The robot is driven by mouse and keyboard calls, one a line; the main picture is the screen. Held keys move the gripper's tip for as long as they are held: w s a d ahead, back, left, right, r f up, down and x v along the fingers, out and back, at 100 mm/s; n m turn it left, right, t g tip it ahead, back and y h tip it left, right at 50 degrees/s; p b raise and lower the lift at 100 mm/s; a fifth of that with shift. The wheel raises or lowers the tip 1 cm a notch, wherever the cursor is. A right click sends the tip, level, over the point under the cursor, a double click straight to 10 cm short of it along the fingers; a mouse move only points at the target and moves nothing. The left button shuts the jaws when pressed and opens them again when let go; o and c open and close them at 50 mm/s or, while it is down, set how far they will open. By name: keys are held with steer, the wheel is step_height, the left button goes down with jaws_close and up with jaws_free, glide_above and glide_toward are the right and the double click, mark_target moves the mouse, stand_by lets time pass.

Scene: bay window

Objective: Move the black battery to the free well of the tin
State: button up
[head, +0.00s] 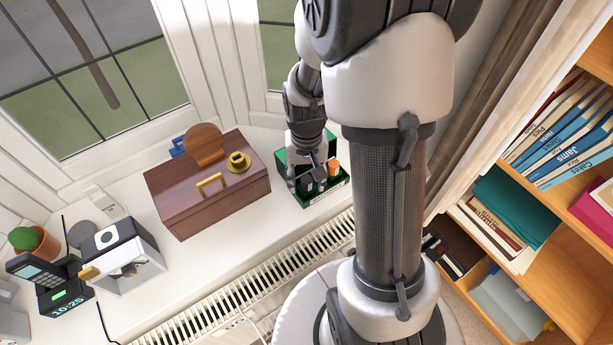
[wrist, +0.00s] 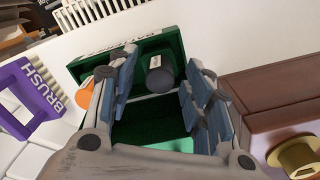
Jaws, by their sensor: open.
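The green tin (head: 307,200) stands on the white sill, right of the wooden box; its green rim also shows in the wrist view (wrist: 95,62). The black battery (wrist: 160,82), dark with a pale label, is inside the tin near the labelled wall. My gripper (head: 308,176) is over the tin, pointing down. In the wrist view my gripper (wrist: 160,68) is open, with its fingers on either side of the battery; contact cannot be told. A dark green empty area (wrist: 150,122) of the tin shows nearer the wrist. An orange item (head: 333,167) is in the tin, partly hidden by a finger.
A brown wooden box (head: 205,190) with a brass piece (head: 238,162) stands close left of the tin. A purple BRUSH item (wrist: 33,95) shows in the wrist view. A radiator (head: 250,285) runs below the sill edge. A bookshelf (head: 535,180) is at right.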

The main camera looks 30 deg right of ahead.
mark_target(306, 179)
step_height(306, 179, up, 12)
stand_by(0.5)
stand_by(0.6)
steer(key=s+a+r+n+t, duration=0.4)
steer(key=s+a+r, duration=0.5)
steer(key=s, duration=0.4)
steer(key=shift+s+a+r+n+t, duration=0.3)
steer(key=shift+a+r+n, duration=0.1)
steer(key=shift+a+n, duration=0.45)
steer(key=shift+w, duration=0.1)
